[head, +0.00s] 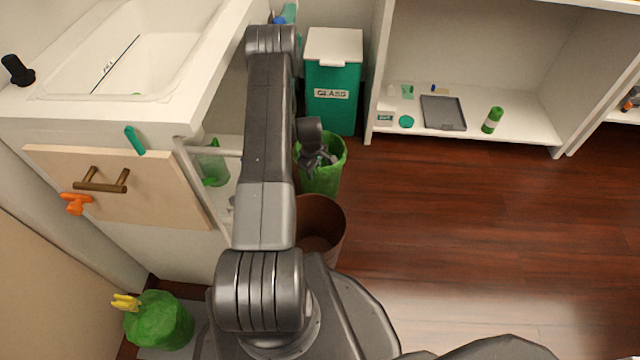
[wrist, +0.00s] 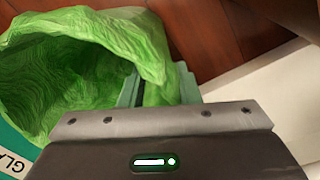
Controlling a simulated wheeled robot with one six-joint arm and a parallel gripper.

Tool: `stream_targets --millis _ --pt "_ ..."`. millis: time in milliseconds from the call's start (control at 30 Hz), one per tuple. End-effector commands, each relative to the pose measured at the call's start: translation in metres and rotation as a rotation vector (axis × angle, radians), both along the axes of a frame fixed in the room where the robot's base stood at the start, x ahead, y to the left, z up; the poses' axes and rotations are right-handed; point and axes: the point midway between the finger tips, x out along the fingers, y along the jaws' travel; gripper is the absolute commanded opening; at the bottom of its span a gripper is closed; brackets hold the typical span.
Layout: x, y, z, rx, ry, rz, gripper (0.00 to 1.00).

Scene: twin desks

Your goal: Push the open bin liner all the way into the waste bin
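The open green bin liner (head: 327,180) is behind the brown waste bin (head: 326,222) in the head view, with its mouth facing up. In the wrist view the liner (wrist: 55,75) fills the upper left, and its wall passes between my teal fingers. My gripper (head: 318,160) is at the liner's rim, its fingers (wrist: 160,90) shut on that wall. The waste bin stands on the floor, partly hidden by my arm; its visible inside is brown. The bottom of the liner is hidden behind the bin's rim or cannot be made out.
A teal bin labelled GLASS (head: 333,100) with a white lid stands behind the liner. A white shelf (head: 540,125) with small items is at the right back. A sink cabinet (head: 120,190) is on the left. A green bag (head: 160,322) sits lower left. The floor to the right is clear.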

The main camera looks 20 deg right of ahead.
Motion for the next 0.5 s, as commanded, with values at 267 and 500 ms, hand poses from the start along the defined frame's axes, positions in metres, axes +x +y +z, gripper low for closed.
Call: stream_targets --millis 267,500 --pt "0.0001 0.0 0.0011 0.0 0.0 0.0 0.0" --pt "0.0002 0.0 0.0013 0.0 0.0 0.0 0.0"
